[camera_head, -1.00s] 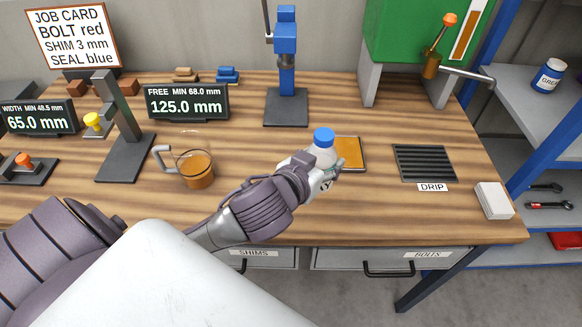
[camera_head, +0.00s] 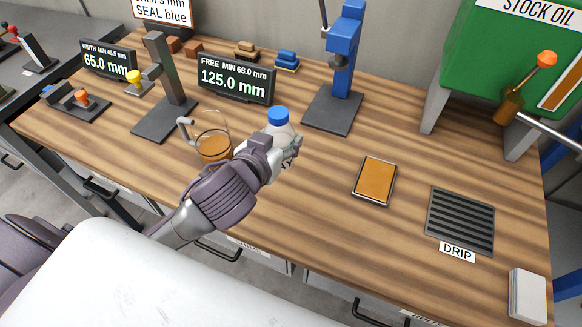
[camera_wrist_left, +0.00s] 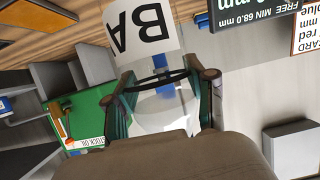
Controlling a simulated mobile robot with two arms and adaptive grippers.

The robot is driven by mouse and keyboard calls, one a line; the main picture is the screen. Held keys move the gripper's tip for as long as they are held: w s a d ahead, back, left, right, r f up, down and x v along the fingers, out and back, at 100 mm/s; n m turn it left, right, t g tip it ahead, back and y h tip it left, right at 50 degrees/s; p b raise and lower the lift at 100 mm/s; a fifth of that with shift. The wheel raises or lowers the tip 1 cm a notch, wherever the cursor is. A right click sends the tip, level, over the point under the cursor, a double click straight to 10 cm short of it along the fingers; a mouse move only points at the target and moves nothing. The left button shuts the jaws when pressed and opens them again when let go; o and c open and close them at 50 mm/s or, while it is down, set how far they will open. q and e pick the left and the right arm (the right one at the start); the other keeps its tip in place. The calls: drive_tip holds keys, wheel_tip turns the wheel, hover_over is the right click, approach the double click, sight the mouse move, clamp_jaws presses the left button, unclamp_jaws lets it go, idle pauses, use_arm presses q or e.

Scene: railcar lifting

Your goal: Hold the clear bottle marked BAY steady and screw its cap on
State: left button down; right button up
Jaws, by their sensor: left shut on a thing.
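The clear bottle (camera_head: 281,131) has a blue cap (camera_head: 278,115) on its top and looks nearly upright in the head view. My left gripper (camera_head: 284,150) is shut around the bottle's body, in front of the jug's right side. In the left wrist view the bottle's white label (camera_wrist_left: 141,29) shows the letters BA, and the rest of the word is out of frame. The left gripper's fingers (camera_wrist_left: 165,95) close on the clear body there. Whether the cap is tight, and whether the bottle touches the bench, I cannot tell. My right gripper is not in view.
A glass jug (camera_head: 212,140) of amber liquid stands just left of the bottle. A blue press (camera_head: 345,60) stands behind. An orange pad (camera_head: 376,181), a drip grate (camera_head: 461,220) and a white block (camera_head: 527,296) lie to the right. Bare bench lies between bottle and pad.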

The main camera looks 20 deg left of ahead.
use_arm(q)
drive_tip(key=shift+a, duration=0.15)
drive_tip(key=shift+s+a, duration=0.25)
drive_tip(key=shift+a, duration=0.05)
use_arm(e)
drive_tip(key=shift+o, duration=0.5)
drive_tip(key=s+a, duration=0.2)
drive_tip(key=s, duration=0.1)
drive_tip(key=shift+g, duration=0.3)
use_arm(q)
drive_tip(key=shift+d+r, duration=0.1)
drive_tip(key=shift+d, duration=0.15)
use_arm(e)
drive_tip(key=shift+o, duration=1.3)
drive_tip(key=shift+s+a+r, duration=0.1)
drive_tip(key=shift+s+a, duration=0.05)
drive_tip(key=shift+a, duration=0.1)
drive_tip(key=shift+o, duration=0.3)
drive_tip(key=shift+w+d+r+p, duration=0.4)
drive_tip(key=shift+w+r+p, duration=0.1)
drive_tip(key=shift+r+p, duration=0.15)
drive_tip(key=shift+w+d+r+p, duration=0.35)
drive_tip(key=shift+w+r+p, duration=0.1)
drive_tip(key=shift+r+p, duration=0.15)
use_arm(q)
drive_tip(key=d+r+m+g+h, duration=0.1)
drive_tip(key=d+m+h, duration=0.3)
drive_tip(key=d, duration=1)
drive_tip(key=shift+m+h, duration=0.4)
drive_tip(key=shift+h, duration=0.3)
